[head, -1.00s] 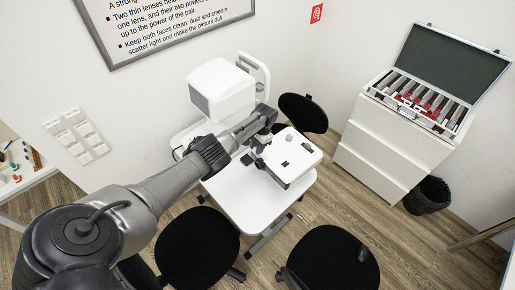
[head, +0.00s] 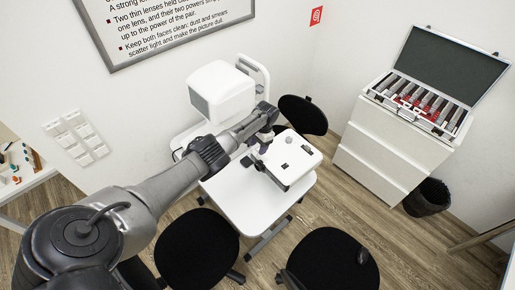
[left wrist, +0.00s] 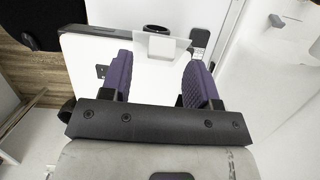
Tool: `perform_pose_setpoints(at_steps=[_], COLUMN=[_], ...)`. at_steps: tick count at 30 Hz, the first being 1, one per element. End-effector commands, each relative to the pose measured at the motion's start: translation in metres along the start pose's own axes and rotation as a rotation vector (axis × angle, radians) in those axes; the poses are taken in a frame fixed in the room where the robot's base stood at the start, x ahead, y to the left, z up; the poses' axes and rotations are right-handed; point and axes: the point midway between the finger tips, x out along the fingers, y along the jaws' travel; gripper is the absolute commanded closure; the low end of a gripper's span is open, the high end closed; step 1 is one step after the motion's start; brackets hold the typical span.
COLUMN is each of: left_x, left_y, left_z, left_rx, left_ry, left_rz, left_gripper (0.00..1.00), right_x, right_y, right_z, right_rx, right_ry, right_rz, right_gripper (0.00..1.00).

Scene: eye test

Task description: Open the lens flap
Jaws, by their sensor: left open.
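A white tabletop device (head: 297,165) with a flat top and small dark parts stands on a white table (head: 238,205). My left gripper (head: 258,150) is at the device's left side, its fingers small and partly hidden in the head view. In the left wrist view my left gripper (left wrist: 158,78) is open, its two purple fingers apart over the white surface. A small pale, see-through plate (left wrist: 163,46), which looks like the lens flap, lies just beyond the fingertips, near a dark round ring (left wrist: 156,29). I cannot tell whether a finger touches it. My right gripper is not in view.
A white boxy machine (head: 220,92) stands behind my left arm. Black chairs (head: 197,248) surround the table. An open lens case (head: 420,100) sits on a white drawer cabinet (head: 382,150) at the right, beside a black bin (head: 427,197).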

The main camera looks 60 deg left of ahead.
Motion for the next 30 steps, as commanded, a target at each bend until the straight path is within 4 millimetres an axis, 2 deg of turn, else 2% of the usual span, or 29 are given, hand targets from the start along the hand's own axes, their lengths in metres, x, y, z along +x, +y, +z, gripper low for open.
perform_pose_setpoints(at_steps=[1,9,15,21,30], left_x=[-0.012,-0.065,-0.096,-0.114,-0.120], left_y=[-0.001,0.000,0.000,0.000,0.000], left_z=[0.000,-0.001,-0.001,0.000,0.000], left_rx=[0.000,0.000,-0.001,-0.001,-0.001], left_ry=[0.003,0.005,0.004,0.003,0.002], left_rz=[-0.001,-0.002,-0.001,-0.001,-0.001], left_gripper=[0.45,0.45,0.45,0.45,0.45], right_x=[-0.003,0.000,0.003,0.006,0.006], right_y=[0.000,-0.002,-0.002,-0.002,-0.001], right_z=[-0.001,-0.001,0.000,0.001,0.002], right_rx=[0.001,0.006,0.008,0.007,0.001], right_ry=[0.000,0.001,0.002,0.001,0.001], right_rz=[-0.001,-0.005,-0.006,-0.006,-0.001], right_gripper=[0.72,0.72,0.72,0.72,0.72])
